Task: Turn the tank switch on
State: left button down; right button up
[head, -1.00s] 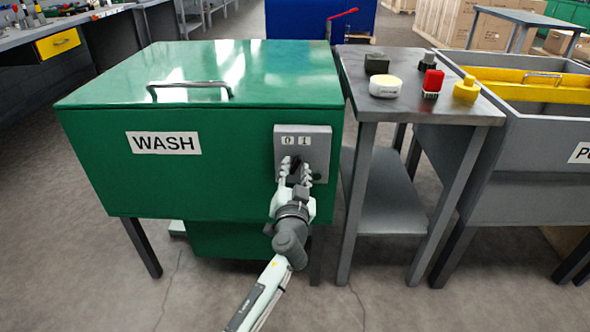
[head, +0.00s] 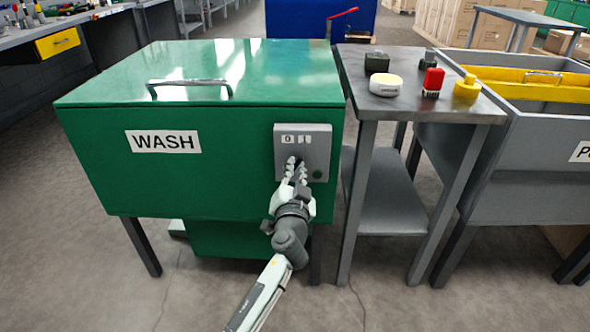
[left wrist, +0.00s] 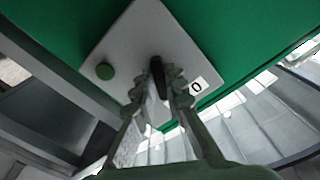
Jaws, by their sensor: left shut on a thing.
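The green wash tank (head: 90,180) carries a grey switch box (head: 320,150) on its front, with labels "0" and "1" at the top. My left gripper (head: 297,170) is at the box, below the labels. In the left wrist view the black switch handle (left wrist: 157,75) sits between the fingertips of my left gripper (left wrist: 158,88), which is shut on it. The grey switch box (left wrist: 150,35), a "0" label (left wrist: 197,87) and a round green spot (left wrist: 104,71) also show there. The fingers hide part of the handle in the head view. My right gripper is not in view.
A grey side table (head: 400,105) right of the tank holds a white-and-yellow round item (head: 385,85), a red item (head: 433,82) and a yellow item (head: 466,88). A grey tank (head: 530,140) stands further right. The floor in front is free.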

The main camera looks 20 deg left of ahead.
pick_arm(q)
jog(key=c, duration=1.6)
grip_release()
jog(key=v, duration=0.7)
jog(key=shift+s+d, duration=0.1)
jog(key=shift+s, duration=0.2)
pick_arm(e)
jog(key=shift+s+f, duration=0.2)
